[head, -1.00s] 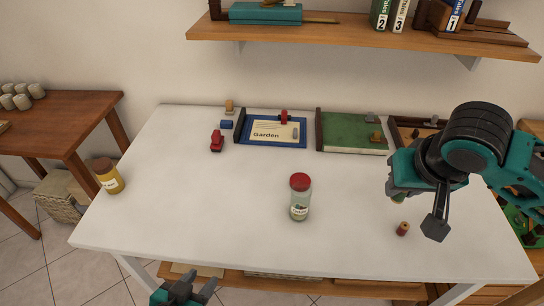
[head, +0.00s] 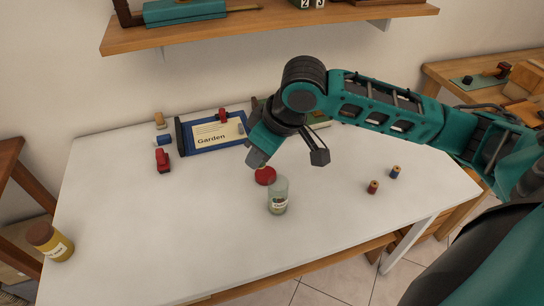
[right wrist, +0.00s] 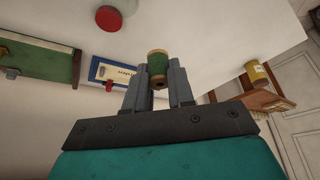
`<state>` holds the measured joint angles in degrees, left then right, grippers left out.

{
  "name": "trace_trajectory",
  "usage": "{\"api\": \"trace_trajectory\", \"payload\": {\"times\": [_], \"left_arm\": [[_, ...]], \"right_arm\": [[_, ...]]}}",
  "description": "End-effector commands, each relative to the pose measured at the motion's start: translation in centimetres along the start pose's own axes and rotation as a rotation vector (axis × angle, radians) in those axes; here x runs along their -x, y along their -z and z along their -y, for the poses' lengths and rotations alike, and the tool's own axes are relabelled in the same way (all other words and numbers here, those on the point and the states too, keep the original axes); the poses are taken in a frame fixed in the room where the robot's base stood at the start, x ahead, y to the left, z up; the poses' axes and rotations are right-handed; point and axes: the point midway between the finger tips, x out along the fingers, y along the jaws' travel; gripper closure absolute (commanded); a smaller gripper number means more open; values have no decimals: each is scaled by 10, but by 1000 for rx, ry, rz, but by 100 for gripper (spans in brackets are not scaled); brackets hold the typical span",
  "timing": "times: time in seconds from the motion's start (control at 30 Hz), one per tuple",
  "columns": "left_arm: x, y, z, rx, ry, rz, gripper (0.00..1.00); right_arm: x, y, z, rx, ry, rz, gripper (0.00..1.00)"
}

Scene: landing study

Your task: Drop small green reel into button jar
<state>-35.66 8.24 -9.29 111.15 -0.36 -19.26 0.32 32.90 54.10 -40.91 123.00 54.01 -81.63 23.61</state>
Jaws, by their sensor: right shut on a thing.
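The small green reel (right wrist: 158,65) is held between the two fingers of my right gripper (right wrist: 159,88) in the right wrist view. In the head view this gripper (head: 258,158) is above and just left of the button jar, and its fingers mostly hide the reel. The clear glass button jar (head: 279,196) stands upright on the white table with a pale label. A red lid (head: 265,176) shows at its upper left, offset from its mouth; I cannot tell whether they touch. The lid also shows in the wrist view (right wrist: 109,19). My left gripper is out of view.
A red reel (head: 373,188) and a blue reel (head: 395,172) stand to the right. A yellow jar (head: 57,246) is at the left edge. The Garden tray (head: 188,147), a red toy (head: 162,160) and small blocks are at the back. The front table is clear.

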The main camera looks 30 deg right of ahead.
Motion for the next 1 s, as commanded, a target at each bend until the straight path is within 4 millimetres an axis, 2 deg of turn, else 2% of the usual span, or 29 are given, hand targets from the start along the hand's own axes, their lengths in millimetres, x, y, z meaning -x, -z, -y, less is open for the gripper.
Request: {"api": "trace_trajectory", "payload": {"times": [0.2,0.63,0.8,1.0], "left_arm": [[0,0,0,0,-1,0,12],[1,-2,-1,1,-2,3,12],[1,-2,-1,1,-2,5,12],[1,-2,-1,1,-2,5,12]], "right_arm": [[-14,-13,-14,316,147,2,100],[-30,-32,-37,958,433,-1,100],[-33,-36,-43,1110,499,0,100],[-34,-39,-45,1164,522,1,100]]}}
